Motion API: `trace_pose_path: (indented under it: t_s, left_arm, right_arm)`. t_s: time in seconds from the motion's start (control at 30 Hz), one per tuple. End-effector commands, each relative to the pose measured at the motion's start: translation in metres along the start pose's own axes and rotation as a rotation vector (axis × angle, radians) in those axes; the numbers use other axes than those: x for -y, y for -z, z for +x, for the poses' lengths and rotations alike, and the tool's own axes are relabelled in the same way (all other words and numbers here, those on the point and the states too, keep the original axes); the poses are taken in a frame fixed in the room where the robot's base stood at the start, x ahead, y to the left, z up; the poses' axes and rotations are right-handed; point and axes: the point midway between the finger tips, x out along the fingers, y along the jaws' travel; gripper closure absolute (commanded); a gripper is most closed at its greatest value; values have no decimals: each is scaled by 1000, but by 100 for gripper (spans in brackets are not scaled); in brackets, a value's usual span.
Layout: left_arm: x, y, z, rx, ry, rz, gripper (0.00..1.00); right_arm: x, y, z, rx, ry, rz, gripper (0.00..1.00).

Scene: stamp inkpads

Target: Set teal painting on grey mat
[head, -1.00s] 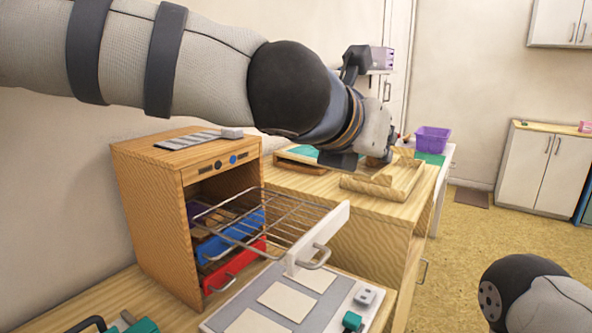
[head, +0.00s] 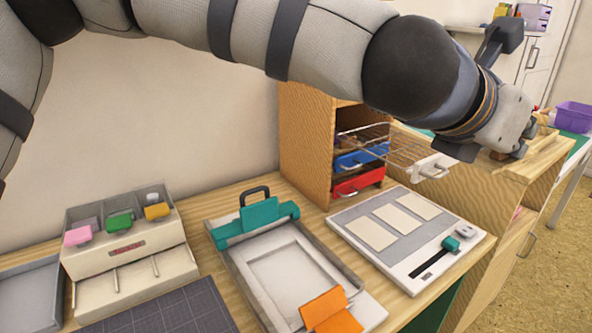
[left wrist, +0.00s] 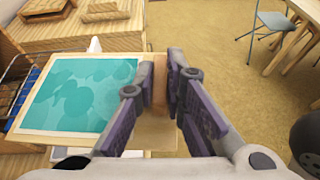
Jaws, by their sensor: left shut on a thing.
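The teal painting (left wrist: 80,92), a flat sheet with darker round shapes and a pale border, is left of my left gripper's fingers in the left wrist view. In the head view a sliver of teal (head: 424,132) shows behind my arm. My left gripper (left wrist: 160,88) is shut on a narrow wooden piece (left wrist: 159,75); I cannot tell whether this joins the painting. In the head view this gripper (head: 500,152) is at the right, beyond the wire rack. The grey mat (head: 165,308), dark with a grid, lies at the front left, cut by the lower edge. My right gripper is out of view.
A wooden cabinet (head: 305,135) has its wire rack (head: 385,147) pulled out, above blue and red drawers. A press with a teal clamp (head: 255,222), a pale board with three panels (head: 400,228) and a stamp holder (head: 125,250) crowd the bench. A grey tray (head: 28,295) is far left.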

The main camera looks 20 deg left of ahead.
Motion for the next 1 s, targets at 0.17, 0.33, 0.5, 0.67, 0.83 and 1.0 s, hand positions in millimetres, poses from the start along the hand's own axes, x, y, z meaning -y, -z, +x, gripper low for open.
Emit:
trace_pose_path:
  t_s: [0.17,0.33,0.5,0.67,0.83,1.0]
  left_arm:
    - [-26,63,-27,-6,47,6,100]
    - [-56,137,-63,-5,104,27,100]
    - [-84,208,-96,-3,159,53,100]
    - [-108,265,-124,1,206,79,100]
    - [-119,293,-137,6,234,97,100]
    - [-127,310,-145,4,248,108,100]
  right_arm:
    - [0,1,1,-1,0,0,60]
    - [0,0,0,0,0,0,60]
    - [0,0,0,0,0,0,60]
    - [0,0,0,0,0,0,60]
    - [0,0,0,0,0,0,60]
    - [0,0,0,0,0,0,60]
